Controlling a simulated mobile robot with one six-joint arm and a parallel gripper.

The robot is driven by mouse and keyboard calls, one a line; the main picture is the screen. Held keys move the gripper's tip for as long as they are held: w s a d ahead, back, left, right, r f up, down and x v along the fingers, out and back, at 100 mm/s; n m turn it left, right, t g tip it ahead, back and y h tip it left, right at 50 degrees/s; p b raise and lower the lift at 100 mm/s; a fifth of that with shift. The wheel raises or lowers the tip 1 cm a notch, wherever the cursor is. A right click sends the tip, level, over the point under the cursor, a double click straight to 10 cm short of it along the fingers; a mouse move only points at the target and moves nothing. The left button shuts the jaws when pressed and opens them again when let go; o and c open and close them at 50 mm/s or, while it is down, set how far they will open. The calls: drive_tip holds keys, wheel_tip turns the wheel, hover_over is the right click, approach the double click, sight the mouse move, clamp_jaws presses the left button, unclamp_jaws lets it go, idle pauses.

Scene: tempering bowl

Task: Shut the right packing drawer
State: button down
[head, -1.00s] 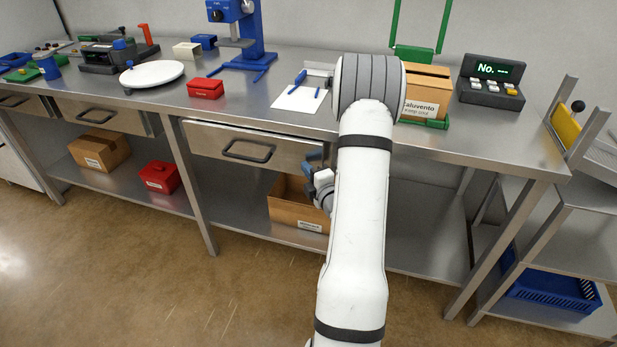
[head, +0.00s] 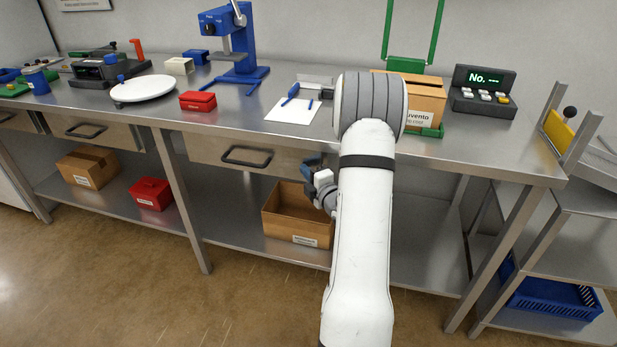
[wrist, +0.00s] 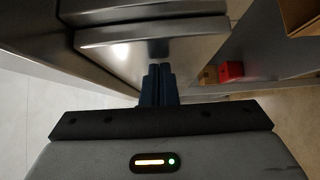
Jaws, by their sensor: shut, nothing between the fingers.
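The right packing drawer (head: 213,151) is under the bench, with a steel front and a dark bar handle (head: 246,158). Its front looks flush or almost flush with the bench in the head view. My gripper (head: 312,163) is at the right end of this front, partly hidden behind my arm. In the wrist view, my gripper's blue fingers (wrist: 158,72) are shut and empty. Their tips are against or very close to the steel drawer front (wrist: 150,50); I cannot tell whether they touch.
An open cardboard box (head: 290,222) stands on the lower shelf below the drawer. A red box (head: 151,194) and a closed carton (head: 88,168) are farther left. A steel leg (head: 188,205) stands left of the drawer. The floor in front is clear.

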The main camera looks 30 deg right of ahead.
drive_tip(key=shift+d+r, duration=0.25)
drive_tip(key=shift+d, duration=0.25)
drive_tip(key=s+a+b, duration=0.3)
drive_tip(key=s+a, duration=0.1)
drive_tip(key=s, duration=0.8)
drive_tip(key=shift+s+a+f, duration=0.25)
drive_tip(key=shift+s+a, duration=0.05)
drive_tip(key=shift+s, duration=0.05)
drive_tip(key=shift+w+r, duration=0.1)
